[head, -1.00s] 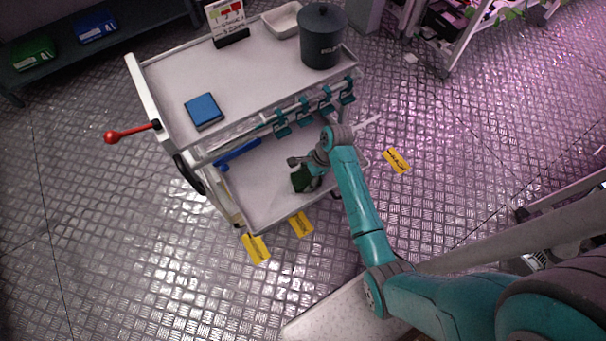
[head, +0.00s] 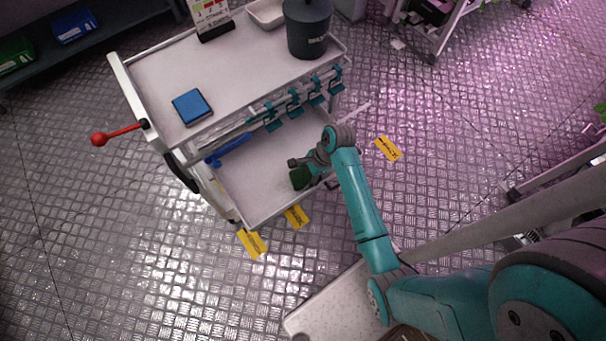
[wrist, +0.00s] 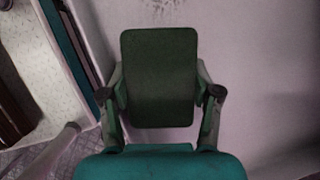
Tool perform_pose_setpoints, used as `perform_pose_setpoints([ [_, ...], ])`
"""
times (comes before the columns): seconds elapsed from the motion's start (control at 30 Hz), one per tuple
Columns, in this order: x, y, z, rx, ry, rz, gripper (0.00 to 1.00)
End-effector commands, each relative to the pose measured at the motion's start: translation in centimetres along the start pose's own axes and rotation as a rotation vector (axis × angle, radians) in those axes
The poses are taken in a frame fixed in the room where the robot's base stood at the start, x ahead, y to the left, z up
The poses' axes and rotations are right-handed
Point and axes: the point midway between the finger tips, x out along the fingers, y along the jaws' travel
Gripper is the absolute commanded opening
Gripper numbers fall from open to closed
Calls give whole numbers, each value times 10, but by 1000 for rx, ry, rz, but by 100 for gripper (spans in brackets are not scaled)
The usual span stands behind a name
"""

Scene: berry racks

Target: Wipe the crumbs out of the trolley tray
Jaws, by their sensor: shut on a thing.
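The trolley's lower tray (head: 258,183) is a pale shelf with a low rim, under the upper shelf. My gripper (head: 310,171) is over its near right part and is shut on a dark green pad (head: 299,178). In the wrist view the pad (wrist: 160,77) sits between both fingers of my gripper (wrist: 160,95), flat side to the camera, over the pale tray (wrist: 245,75). I cannot tell whether the pad touches the tray. Faint dark specks, perhaps crumbs (wrist: 160,12), show beyond the pad. The ground under the pad is hidden.
The upper shelf (head: 235,65) overhangs the lower tray and carries a blue block (head: 192,107), a dark canister (head: 307,28), a white dish (head: 266,13) and a sign (head: 209,15). Teal clips (head: 294,103) hang along its edge. A blue item (head: 229,149) lies at the lower tray's left.

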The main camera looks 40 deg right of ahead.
Motion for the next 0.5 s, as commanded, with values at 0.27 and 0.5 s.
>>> perform_pose_setpoints([
  [0.27,6,29,-19,19,8,79,35],
  [0.5,-1,25,-33,18,7,80,35],
])
